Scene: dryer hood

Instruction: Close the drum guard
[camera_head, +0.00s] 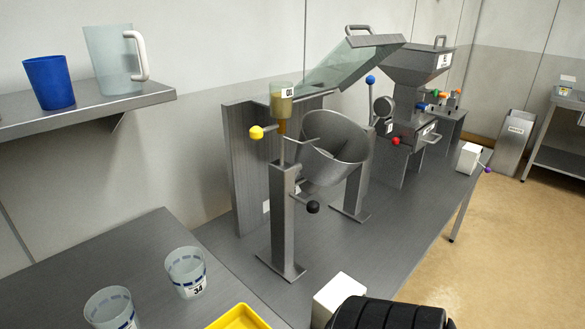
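The drum guard (335,67) is a clear, greenish tilted panel with a grey metal front edge and a handle (358,31) on top. It stands raised above the steel drum (335,150), hinged near the upright back plate (246,165). The drum is an open, tilted bowl between two steel posts, with its mouth uncovered. A dark ribbed part, which looks like part of my arm, shows at the bottom edge. No fingertips of either gripper are in view.
Yellow (257,132), blue (370,79) and black (313,207) knobs stick out around the drum. A small cup of amber content (281,101) stands by the guard's left side. A steel hopper machine (419,68) is behind right. Beakers (186,272) and a yellow tray (238,318) are front left.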

